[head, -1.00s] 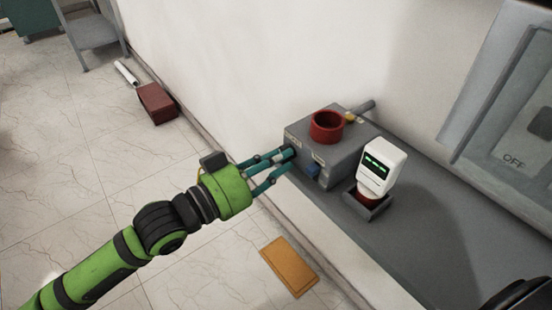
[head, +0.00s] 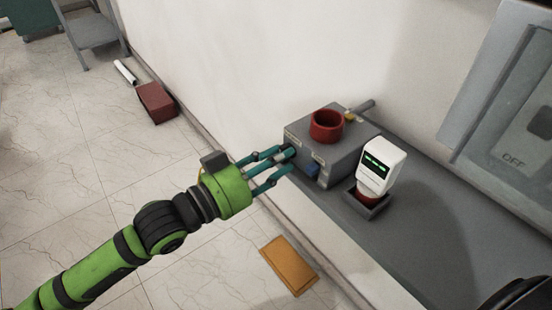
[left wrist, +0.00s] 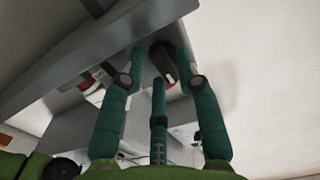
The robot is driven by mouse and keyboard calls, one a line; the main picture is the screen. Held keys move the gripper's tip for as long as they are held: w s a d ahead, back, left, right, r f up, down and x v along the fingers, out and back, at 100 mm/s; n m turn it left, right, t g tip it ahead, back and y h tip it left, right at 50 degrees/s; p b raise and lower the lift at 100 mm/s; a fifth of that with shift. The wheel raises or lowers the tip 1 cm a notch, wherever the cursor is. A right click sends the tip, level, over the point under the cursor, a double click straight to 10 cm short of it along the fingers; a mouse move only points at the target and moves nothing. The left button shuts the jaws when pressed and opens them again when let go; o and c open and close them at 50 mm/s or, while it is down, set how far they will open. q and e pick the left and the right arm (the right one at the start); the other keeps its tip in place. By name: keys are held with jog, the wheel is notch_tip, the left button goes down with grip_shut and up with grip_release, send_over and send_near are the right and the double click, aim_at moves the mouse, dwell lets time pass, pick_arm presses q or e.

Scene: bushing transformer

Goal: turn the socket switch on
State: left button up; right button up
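A grey box (head: 345,157) with a red ring (head: 326,125) on top stands on the grey counter. A dark knob (head: 289,151) is on its left face, and a small blue part (head: 312,170) is on its front. My left gripper (head: 287,161) is at the left face, its teal fingers spread beside the knob. The left wrist view shows a dark knob (left wrist: 162,62) between the fingertips (left wrist: 159,62); contact cannot be told. A large switch (head: 530,137) marked OFF is in the wall panel at the right edge. My right gripper is not clearly seen.
A white device (head: 382,166) with a green display stands in a small holder (head: 366,206) right of the box. An orange board (head: 289,266) and a dark red box (head: 157,102) lie on the floor.

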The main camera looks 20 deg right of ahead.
pick_arm(q)
jog(key=v, duration=1.2)
pick_arm(e)
jog(key=shift+w+r, duration=0.1)
jog(key=shift+w, duration=0.15)
